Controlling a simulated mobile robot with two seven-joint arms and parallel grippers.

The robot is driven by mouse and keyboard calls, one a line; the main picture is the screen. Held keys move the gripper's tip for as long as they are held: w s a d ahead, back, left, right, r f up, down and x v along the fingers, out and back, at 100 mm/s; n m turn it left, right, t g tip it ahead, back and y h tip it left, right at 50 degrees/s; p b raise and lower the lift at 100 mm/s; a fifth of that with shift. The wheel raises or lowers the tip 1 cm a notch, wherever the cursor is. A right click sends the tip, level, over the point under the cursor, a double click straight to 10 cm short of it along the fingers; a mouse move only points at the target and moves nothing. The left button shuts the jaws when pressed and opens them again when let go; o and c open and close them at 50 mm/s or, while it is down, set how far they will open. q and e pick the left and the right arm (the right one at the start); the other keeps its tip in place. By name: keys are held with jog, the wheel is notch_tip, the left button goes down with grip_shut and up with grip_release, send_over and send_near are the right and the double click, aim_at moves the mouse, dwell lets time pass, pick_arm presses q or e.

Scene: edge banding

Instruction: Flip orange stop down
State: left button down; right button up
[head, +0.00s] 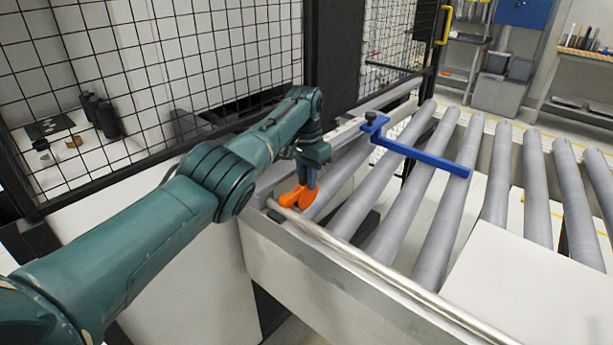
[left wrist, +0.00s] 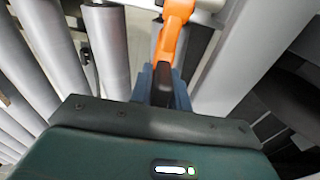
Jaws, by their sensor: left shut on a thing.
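The orange stop (head: 297,197) is at the near left corner of the roller conveyor, by the metal side rail. My left gripper (head: 306,178) comes down on it from above and is shut on it. In the left wrist view the orange stop (left wrist: 171,35) runs up from between the blue fingers (left wrist: 163,88), with a dark part at the fingers. The gripped end is partly hidden by the fingers. My right gripper is in neither view.
Grey rollers (head: 404,205) fill the conveyor right of the gripper. A blue bar (head: 425,157) reaches over the rollers. A white panel (head: 540,285) lies on the rollers at lower right. A black mesh fence (head: 170,70) stands behind my left arm.

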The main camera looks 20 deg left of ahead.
pick_arm(q)
jog(key=shift+f, duration=0.15)
jog(key=c, duration=1.4)
grip_release()
jog(key=r, duration=1.3)
jog(key=shift+s+r, duration=0.15)
jog(key=shift+s, duration=0.05)
